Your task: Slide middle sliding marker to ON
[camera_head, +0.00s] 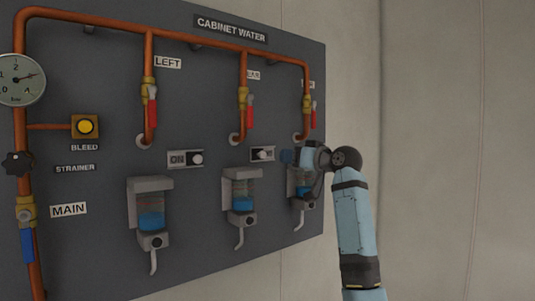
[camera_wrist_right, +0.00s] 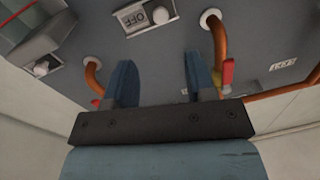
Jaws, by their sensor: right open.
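The middle sliding marker (camera_head: 262,154) is a small pale plate with a round white knob, on the grey panel right of the middle pipe outlet. In the right wrist view, what looks like the same marker (camera_wrist_right: 147,15) is near the top edge, with OFF readable beside its knob (camera_wrist_right: 160,14). My right gripper (camera_head: 287,157) is just right of the marker in the head view. In the right wrist view its blue fingers (camera_wrist_right: 160,78) are spread and empty, apart from the knob. The right sliding marker is hidden behind my gripper in the head view. My left gripper is not in view.
The left sliding marker (camera_head: 185,159) shows ON, knob at its right. Copper pipes with red-handled valves (camera_head: 250,112) run above the markers. Dispensers with blue contents (camera_head: 152,222) hang below. Right of the panel is a bare pale wall (camera_head: 430,120).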

